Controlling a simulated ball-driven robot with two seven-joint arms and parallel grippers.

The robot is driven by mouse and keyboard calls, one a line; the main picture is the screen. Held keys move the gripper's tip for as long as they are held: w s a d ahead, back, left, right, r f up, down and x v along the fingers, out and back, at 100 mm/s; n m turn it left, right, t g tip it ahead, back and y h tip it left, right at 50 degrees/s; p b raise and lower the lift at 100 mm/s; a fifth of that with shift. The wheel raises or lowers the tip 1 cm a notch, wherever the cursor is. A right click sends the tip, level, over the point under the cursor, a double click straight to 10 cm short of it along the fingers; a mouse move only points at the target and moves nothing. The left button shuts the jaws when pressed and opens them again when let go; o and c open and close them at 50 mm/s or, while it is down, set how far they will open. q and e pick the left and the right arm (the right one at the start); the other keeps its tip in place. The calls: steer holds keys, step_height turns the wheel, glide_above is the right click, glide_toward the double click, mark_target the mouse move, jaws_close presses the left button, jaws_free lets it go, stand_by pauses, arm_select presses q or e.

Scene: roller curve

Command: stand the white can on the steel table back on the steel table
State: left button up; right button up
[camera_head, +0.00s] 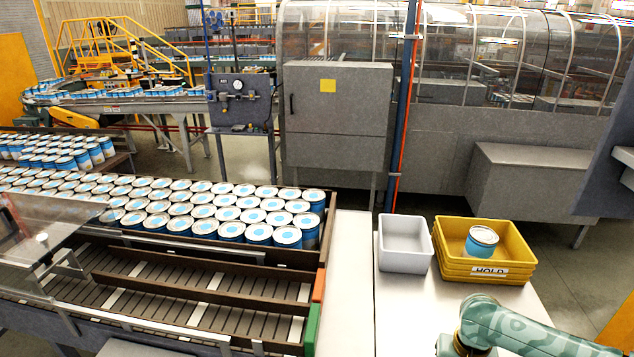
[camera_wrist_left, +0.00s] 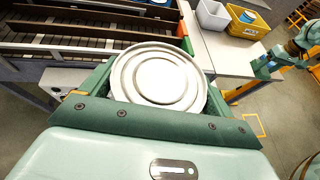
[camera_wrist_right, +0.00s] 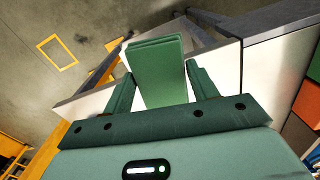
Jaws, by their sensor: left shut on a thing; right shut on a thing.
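In the left wrist view my left gripper (camera_wrist_left: 155,85) is shut around a can (camera_wrist_left: 158,77), with a finger on either side. Its round pale metal lid faces the camera; its side wall and base are hidden. The pale steel table (camera_wrist_left: 212,48) shows beyond the can; I cannot tell the can's height relative to it. In the right wrist view my right gripper (camera_wrist_right: 162,88) is shut on a flat green block (camera_wrist_right: 158,72), above a pale tabletop. The steel table (camera_head: 395,315) also shows at lower right in the head view, where neither gripper shows.
On the table stand a grey bin (camera_head: 404,262) and a yellow HOLD bin (camera_head: 455,267) holding a blue-and-white can (camera_head: 481,241). The tabletop in front of the bins is bare. My right arm crosses the lower right.

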arm_select(q)
steer(key=f+b, duration=0.1)
steer(key=w+a+f+n+y+b, duration=0.1)
steer(key=f+b, duration=0.1)
steer(key=f+n+y+b, duration=0.1)
steer(key=f+b, duration=0.1)
steer(key=shift+w+a+t, duration=0.3)
steer(key=shift+a+t, duration=0.05)
steer(key=shift+t, duration=0.05)
arm_select(e)
steer(key=s+a+f+n+b, duration=0.2)
steer(key=s+a+b, duration=0.2)
steer(key=a+b, duration=0.55)
arm_select(q)
steer(key=w+d+f+n+y+b, duration=0.1)
steer(key=w+d+f+b, duration=0.1)
steer(key=w+f+b, duration=0.3)
steer(key=w+d+f+n+y+b, duration=0.1)
steer(key=w+f+b, duration=0.4)
steer(key=f+b, duration=0.5)
step_height(320, 180, down, 3)
steer(key=shift+d+r+n+y+b, duration=0.2)
steer(key=shift+d+n+y+b, duration=0.3)
steer(key=shift+d, duration=0.75)
arm_select(e)
step_height(320, 180, down, 6)
steer(key=a+n, duration=0.2)
steer(key=a, duration=0.1)
steer(key=shift+s, duration=0.15)
